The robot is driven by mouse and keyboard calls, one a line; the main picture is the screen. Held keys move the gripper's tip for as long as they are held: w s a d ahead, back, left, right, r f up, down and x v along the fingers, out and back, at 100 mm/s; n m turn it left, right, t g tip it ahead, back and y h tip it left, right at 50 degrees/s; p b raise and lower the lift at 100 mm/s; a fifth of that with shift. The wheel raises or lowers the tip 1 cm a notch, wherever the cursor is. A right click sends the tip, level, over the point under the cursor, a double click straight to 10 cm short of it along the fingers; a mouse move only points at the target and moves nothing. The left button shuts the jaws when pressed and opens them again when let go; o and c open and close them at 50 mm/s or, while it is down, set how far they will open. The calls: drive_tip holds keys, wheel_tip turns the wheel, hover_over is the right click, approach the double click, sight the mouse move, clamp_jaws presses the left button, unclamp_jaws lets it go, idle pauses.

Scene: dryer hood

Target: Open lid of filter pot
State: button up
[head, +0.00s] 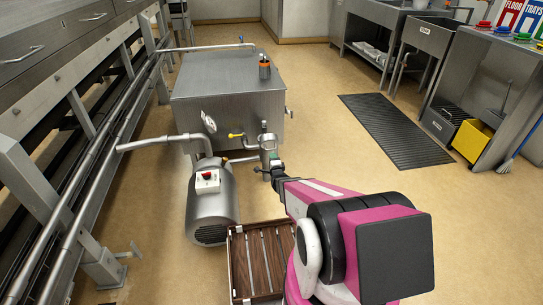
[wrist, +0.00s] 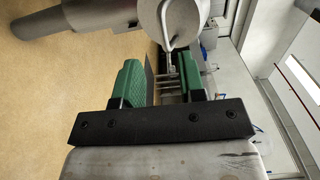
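The filter pot (head: 268,142) is a small metal cylinder between the steel tank and the pump in the head view. Whether its lid is shut is too small to tell there. In the wrist view, a round metal part of the pot (wrist: 192,12) shows at the top edge, with a bent metal rod handle (wrist: 168,38) hanging from it. My gripper (wrist: 160,78) has its green-padded fingers apart. The handle's lower end shows in the gap between them, nearer the right finger; I cannot tell whether it touches. In the head view my gripper (head: 272,168) is right at the pot's near side, partly hiding it.
A steel tank (head: 228,100) stands behind the pot, and a pump (head: 211,205) with pipes stands to its left. A slatted wooden stand (head: 257,262) is in front, beside my arm.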

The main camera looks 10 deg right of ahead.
drive_tip(key=shift+s, duration=2)
drive_tip(key=s+r+n+g, duration=0.8)
drive_tip(key=s+n+g, duration=0.1)
drive_tip(key=s, duration=0.2)
drive_tip(key=s+r+n+g, duration=0.9)
drive_tip(key=s, duration=0.2)
drive_tip(key=shift+s+a+r, duration=0.2)
drive_tip(key=shift+a+r, duration=0.1)
drive_tip(key=shift+a, duration=0.15)
